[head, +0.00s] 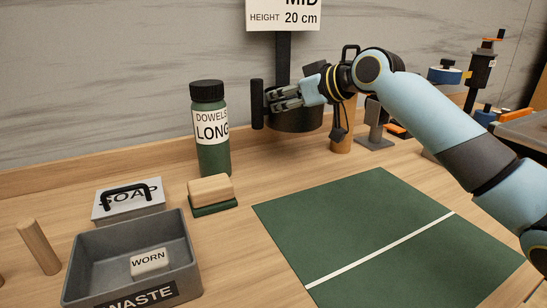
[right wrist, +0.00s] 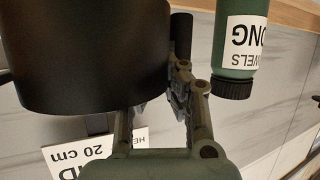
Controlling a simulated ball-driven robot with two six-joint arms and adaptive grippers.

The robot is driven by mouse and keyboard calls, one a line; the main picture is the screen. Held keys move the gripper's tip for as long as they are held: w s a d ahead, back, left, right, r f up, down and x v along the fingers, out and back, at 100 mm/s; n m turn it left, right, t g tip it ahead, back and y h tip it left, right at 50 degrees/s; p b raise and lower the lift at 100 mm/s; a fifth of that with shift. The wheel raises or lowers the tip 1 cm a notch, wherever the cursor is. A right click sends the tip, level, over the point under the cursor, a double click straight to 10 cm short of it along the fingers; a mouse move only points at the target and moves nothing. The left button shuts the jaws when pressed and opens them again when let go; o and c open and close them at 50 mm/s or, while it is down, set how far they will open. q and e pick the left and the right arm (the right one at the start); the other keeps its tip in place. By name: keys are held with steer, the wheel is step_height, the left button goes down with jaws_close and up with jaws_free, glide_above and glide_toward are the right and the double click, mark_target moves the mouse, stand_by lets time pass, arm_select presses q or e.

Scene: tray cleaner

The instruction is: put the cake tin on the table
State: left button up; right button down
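What I take for the cake tin is a dark round body (head: 297,121) below my right gripper (head: 271,98) in the head view. In the right wrist view it is a large black cylinder (right wrist: 85,55) at the upper left. The fingers (right wrist: 160,95) of my right gripper lie close beside it. One finger is partly hidden by the cylinder, so its grip does not show. An upright black bar (head: 257,103) stands just left of the fingertips. The table (head: 240,240) is light wood with a green mat (head: 350,215). My left gripper is not in view.
A green dowel bottle (head: 212,158) stands left of the gripper. A sponge block (head: 211,190), a soap box (head: 130,202) and a grey waste bin (head: 85,255) are at left. A sign (head: 283,14) stands behind. The green mat is clear.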

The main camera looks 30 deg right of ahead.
mark_target(286, 119)
steer(key=shift+w, duration=0.35)
steer(key=shift+f, duration=0.1)
step_height(286, 119, down, 5)
steer(key=shift+r+b, duration=0.1)
steer(key=shift+b, duration=0.7)
step_height(286, 119, down, 5)
steer(key=shift+s+r+b, duration=0.1)
steer(key=shift+r+b, duration=0.05)
steer(key=shift+b, duration=0.35)
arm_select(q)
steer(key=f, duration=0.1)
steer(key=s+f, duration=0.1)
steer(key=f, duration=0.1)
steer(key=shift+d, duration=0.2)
arm_select(e)
steer(key=shift+r, duration=0.1)
steer(key=c, duration=1.9)
jaws_free()
steer(key=shift+d+f, duration=0.1)
steer(key=shift+f, duration=0.15)
steer(key=o, duration=0.4)
steer(key=shift+r, duration=0.1)
